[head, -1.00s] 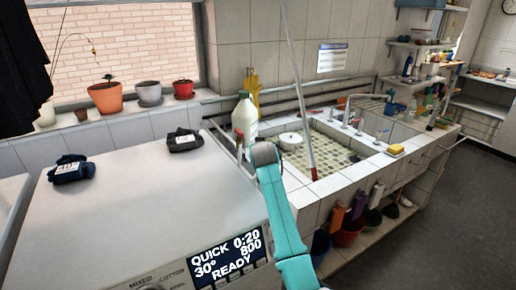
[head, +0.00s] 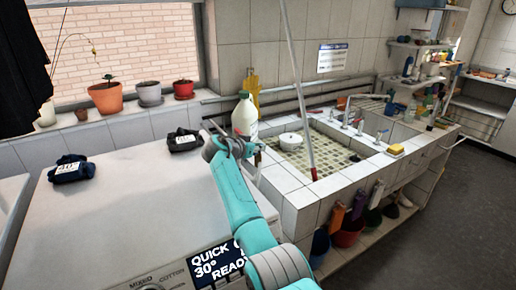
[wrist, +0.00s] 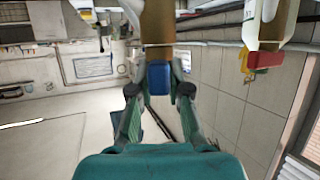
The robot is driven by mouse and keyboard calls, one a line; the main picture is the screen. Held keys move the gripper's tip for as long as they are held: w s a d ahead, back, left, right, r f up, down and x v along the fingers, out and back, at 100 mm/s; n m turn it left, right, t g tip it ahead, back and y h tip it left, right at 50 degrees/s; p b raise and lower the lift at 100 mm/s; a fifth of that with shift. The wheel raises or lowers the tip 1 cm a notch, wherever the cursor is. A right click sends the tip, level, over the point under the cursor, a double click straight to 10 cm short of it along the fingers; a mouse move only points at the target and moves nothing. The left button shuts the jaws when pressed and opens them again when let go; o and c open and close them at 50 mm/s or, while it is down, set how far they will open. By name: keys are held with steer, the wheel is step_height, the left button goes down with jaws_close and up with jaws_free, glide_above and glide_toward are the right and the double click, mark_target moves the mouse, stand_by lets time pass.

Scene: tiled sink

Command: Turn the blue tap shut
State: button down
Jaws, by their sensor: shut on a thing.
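In the wrist view, the blue tap handle (wrist: 158,78) is between my gripper's fingertips (wrist: 159,90), and the fingers are closed on its two sides. A brown, brass-like body (wrist: 158,28) is right above it. A red handle (wrist: 263,60) on a similar brass part is to the right, apart from my fingers. In the head view, my gripper (head: 247,149) is at the washing machine's far right corner, beside the white bottle. The blue tap is hidden there behind my gripper and wrist. I cannot tell how far the handle is turned.
A white bottle (head: 245,114) stands close behind my gripper. A tiled sink (head: 333,152) with a leaning red-and-white pole (head: 312,160) is to the right. The washing machine top (head: 120,205) is mostly clear, with two dark folded bundles (head: 70,170) at its back.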

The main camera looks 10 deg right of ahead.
steer(key=shift+f+m+g+h, duration=0.15)
steer(key=shift+m+g+h, duration=0.45)
steer(key=shift+m+g, duration=0.3)
stand_by(0.4)
steer(key=c, duration=1.1)
jaws_free()
steer(key=shift+a, duration=0.1)
steer(key=v, duration=1.2)
